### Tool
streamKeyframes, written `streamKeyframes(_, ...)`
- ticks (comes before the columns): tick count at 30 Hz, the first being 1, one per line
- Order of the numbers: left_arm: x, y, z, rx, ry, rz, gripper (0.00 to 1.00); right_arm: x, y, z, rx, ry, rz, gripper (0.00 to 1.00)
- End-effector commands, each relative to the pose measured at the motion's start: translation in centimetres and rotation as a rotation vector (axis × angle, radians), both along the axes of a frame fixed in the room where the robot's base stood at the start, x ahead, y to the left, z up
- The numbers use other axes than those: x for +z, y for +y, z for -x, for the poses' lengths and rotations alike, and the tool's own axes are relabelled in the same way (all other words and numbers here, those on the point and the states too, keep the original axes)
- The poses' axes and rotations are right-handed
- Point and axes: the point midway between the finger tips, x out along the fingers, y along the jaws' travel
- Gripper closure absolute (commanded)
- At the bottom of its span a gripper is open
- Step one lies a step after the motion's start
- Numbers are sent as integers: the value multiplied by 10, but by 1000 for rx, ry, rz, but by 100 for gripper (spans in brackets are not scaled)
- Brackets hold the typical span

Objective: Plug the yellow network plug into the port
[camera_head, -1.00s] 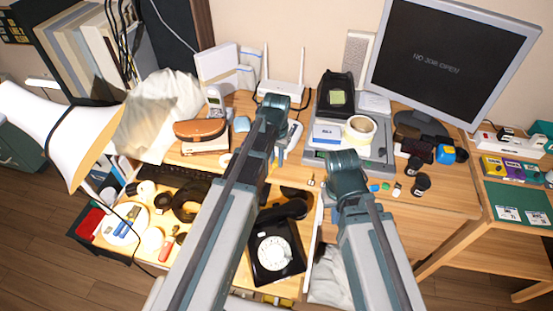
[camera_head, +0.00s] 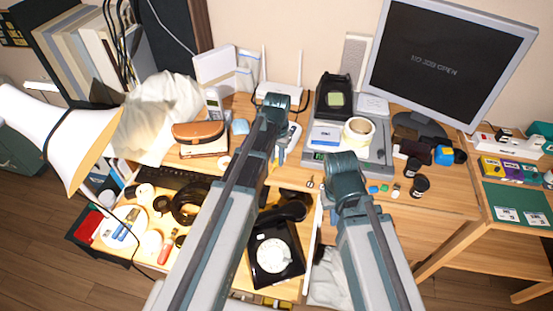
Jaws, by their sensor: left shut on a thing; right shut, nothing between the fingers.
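My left gripper's wrist (camera_head: 272,106) is in front of the white router (camera_head: 279,91) at the back of the desk. Its fingers are hidden behind the wrist. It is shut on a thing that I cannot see. I cannot make out the yellow network plug or the port, nor whether they touch. My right gripper (camera_head: 343,172) is shut and empty over the desk's front part, near the grey scale; its fingertips are mostly hidden by its wrist.
A grey scale (camera_head: 376,154) carries a tape roll (camera_head: 358,131). A black dial phone (camera_head: 262,270) lies in the open drawer in front. A monitor (camera_head: 450,60) stands back right, a lamp (camera_head: 50,135) left. Small pots and parts lie right of my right gripper.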

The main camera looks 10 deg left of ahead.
Motion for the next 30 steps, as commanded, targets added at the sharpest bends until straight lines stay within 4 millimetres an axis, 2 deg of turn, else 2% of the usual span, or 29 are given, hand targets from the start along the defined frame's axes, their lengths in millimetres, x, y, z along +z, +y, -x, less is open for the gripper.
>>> streamKeyframes(15,0,-2,-8,0,0,0,100,0,0,0,0,0,0,100)
streamKeyframes(16,0,-2,-8,0,-1,0,77,0,0,0,0,0,0,100)
streamKeyframes(21,0,-2,-8,0,0,0,47,0,0,0,0,0,0,100)
streamKeyframes(22,0,-2,-7,0,0,0,44,0,0,0,0,0,0,100)
streamKeyframes(30,0,-1,-7,0,0,0,44,0,0,0,0,0,0,100)
